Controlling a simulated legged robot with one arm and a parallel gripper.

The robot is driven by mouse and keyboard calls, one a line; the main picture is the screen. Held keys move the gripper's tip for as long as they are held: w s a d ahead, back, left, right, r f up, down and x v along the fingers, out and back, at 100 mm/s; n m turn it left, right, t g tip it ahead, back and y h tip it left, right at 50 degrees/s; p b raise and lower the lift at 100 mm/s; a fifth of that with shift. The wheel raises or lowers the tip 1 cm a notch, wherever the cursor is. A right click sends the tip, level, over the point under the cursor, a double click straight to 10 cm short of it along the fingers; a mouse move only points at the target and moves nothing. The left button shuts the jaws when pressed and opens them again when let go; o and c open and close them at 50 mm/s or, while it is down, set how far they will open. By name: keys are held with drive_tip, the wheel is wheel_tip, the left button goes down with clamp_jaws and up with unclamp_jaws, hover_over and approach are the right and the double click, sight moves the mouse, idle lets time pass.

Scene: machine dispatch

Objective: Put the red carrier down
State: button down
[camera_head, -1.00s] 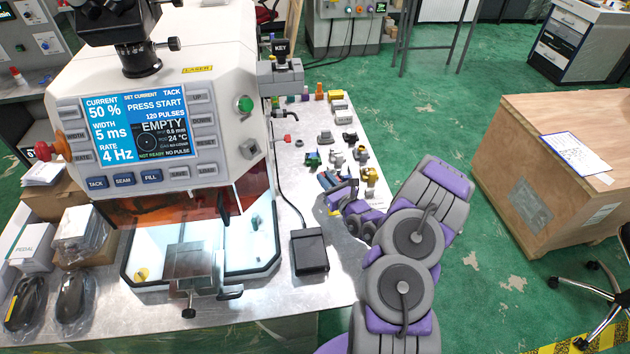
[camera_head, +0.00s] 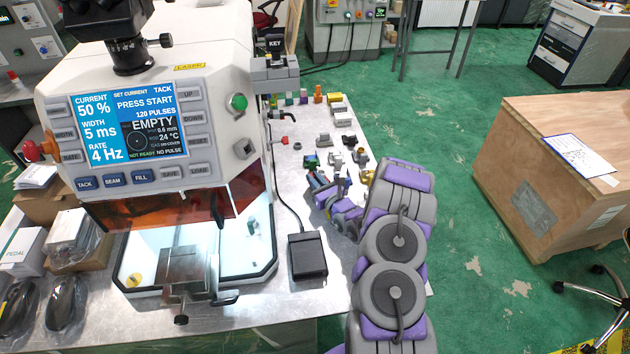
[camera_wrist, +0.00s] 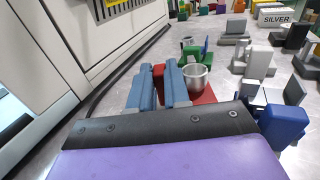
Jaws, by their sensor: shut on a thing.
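The red carrier (camera_wrist: 203,96) is in the middle of the wrist view, with a silver ring-shaped part (camera_wrist: 195,76) on it. My gripper (camera_wrist: 164,84) shows there as two blue-grey fingers, shut on the carrier, whose red base shows beside and partly behind them. In the head view my gripper (camera_head: 318,183) is low over the right part of the metal table, beside the other small parts. The carrier is mostly hidden there by my gripper and arm. Whether its base touches the table I cannot tell.
A blue carrier (camera_wrist: 284,122) is close on the right in the wrist view; a green one (camera_wrist: 198,53) is behind. Several other fixtures crowd the table. The laser machine (camera_head: 150,130) stands left. A black pedal (camera_head: 307,256) lies nearer on the metal table (camera_head: 262,306).

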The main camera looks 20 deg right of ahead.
drive_tip(key=shift+a+f, duration=0.15)
drive_tip(key=shift+a, duration=0.3)
drive_tip(key=shift+s+f, duration=0.1)
drive_tip(key=shift+f, duration=0.3)
drive_tip(key=c, duration=1.1)
unclamp_jaws()
drive_tip(key=shift+s+d+f, duration=0.1)
drive_tip(key=shift+f, duration=0.05)
drive_tip(key=shift+r, duration=0.5)
drive_tip(key=s, duration=0.3)
drive_tip(key=s+d+p, duration=0.1)
drive_tip(key=s, duration=0.2)
drive_tip(key=s+p, duration=0.1)
drive_tip(key=s, duration=0.3)
drive_tip(key=shift+d+r, duration=0.25)
drive_tip(key=shift+s+p, duration=0.4)
drive_tip(key=shift+s, duration=0.4)
